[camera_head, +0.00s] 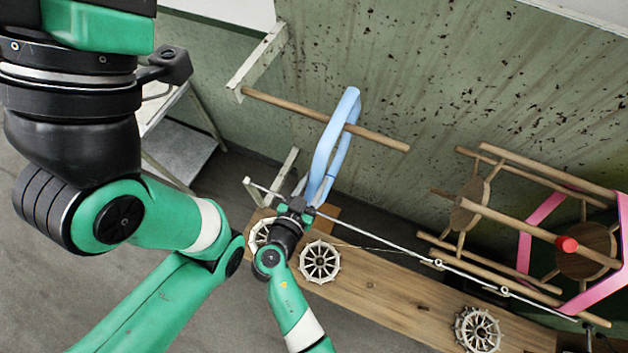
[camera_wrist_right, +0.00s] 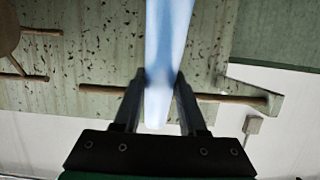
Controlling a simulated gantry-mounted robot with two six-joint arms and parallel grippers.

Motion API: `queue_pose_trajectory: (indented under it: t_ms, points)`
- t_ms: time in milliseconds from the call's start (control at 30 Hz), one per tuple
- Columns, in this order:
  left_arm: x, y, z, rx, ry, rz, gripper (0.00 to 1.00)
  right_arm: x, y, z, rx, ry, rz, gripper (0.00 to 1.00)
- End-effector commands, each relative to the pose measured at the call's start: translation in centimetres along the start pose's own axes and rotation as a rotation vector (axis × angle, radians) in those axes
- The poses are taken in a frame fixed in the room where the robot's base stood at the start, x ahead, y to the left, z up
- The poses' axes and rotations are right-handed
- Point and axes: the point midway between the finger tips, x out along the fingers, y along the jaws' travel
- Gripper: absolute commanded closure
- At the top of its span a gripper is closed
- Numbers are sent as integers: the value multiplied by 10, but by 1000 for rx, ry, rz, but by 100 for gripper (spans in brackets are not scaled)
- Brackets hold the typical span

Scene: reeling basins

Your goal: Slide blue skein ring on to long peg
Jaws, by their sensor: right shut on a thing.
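The blue skein ring (camera_head: 322,160) is a long narrow light-blue loop, standing tilted across the long peg. The long wooden peg (camera_head: 275,103) runs from a pale wall bracket to a free end at the right. The peg appears to pass through the loop, past its middle length, with bare peg on both sides. My right gripper (camera_head: 298,207) is shut on the ring's lower end. In the right wrist view the ring (camera_wrist_right: 168,40) is seen edge-on between the fingers (camera_wrist_right: 160,88), crossing the peg (camera_wrist_right: 225,98). My left gripper is out of view.
A thin metal rod (camera_head: 385,246) with guide eyes runs behind my right gripper. A wooden bench (camera_head: 400,300) carries several spoked wheels. A wooden reel (camera_head: 500,210) with pink skein (camera_head: 540,220) stands at the right. A pale bracket (camera_head: 262,58) holds the peg's left end.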

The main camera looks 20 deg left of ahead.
Motion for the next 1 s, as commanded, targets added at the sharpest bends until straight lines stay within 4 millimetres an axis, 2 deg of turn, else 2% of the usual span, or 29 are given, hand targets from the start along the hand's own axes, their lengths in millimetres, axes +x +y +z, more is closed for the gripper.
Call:
queue_pose_trajectory:
  t_ms: [267, 300, 467, 667, 767, 1000]
  points:
    - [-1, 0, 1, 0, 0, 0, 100, 0, 0, 0, 0, 1, 0, 100]
    - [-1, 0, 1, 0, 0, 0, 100, 0, 0, 0, 0, 1, 0, 52]
    - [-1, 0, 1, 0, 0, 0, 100, 0, 0, 0, 0, 1, 0, 24]
    - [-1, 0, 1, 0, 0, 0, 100, 0, 0, 1, 0, 0, 0, 24]
    - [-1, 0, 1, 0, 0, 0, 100, 0, 0, 1, 0, 0, 0, 10]
    - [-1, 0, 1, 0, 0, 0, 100, 0, 0, 1, 0, 0, 0, 10]
